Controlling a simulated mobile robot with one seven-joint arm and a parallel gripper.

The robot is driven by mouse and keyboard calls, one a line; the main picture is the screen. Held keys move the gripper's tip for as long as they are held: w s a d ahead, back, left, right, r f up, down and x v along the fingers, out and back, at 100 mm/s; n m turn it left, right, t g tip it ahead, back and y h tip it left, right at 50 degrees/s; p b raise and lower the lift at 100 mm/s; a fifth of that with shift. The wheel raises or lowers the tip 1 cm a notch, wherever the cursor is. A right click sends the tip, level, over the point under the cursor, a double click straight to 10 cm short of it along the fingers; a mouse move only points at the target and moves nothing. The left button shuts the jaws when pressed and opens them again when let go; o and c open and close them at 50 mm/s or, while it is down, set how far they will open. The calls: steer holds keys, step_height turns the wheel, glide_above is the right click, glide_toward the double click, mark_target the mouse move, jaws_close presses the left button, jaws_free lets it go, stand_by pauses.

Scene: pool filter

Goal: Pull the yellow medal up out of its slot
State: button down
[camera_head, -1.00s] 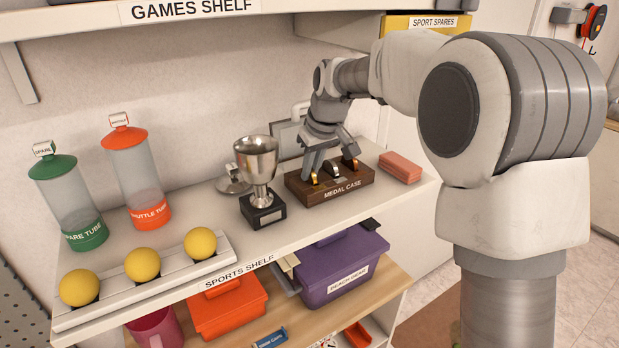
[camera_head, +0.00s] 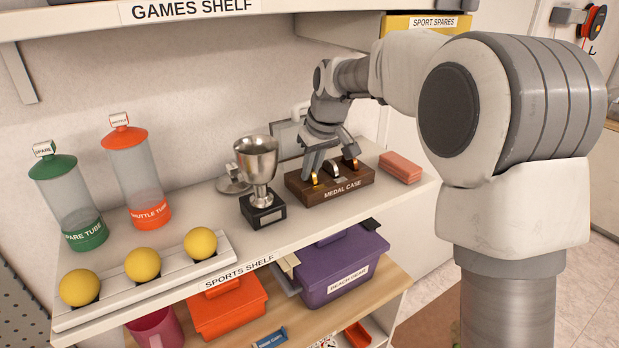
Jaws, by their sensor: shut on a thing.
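The dark wooden medal case (camera_head: 348,188) stands on the sports shelf, right of the silver trophy cup. Medals stand upright in its top. A yellow medal (camera_head: 314,178) is at the left, a silver one (camera_head: 338,180) is in the middle, and a gold-brown one (camera_head: 355,163) is at the right. The fingers hide part of the medal and the slot.
The silver trophy cup (camera_head: 258,165) stands close to the left of the case. A pink block (camera_head: 400,167) lies to its right. A grey clipboard-like panel (camera_head: 288,138) leans on the wall behind. The games shelf (camera_head: 90,22) hangs above.

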steer(key=shift+d+f, duration=0.1)
steer(key=shift+d, duration=0.1)
steer(key=shift+w+a+r+p, duration=0.1)
steer(key=shift+r+p, duration=0.6)
steer(key=shift+r, duration=0.05)
steer(key=shift+r+p, duration=1.45)
steer(key=shift+r, duration=0.45)
steer(key=c, duration=1.5)
jaws_free()
jaws_close()
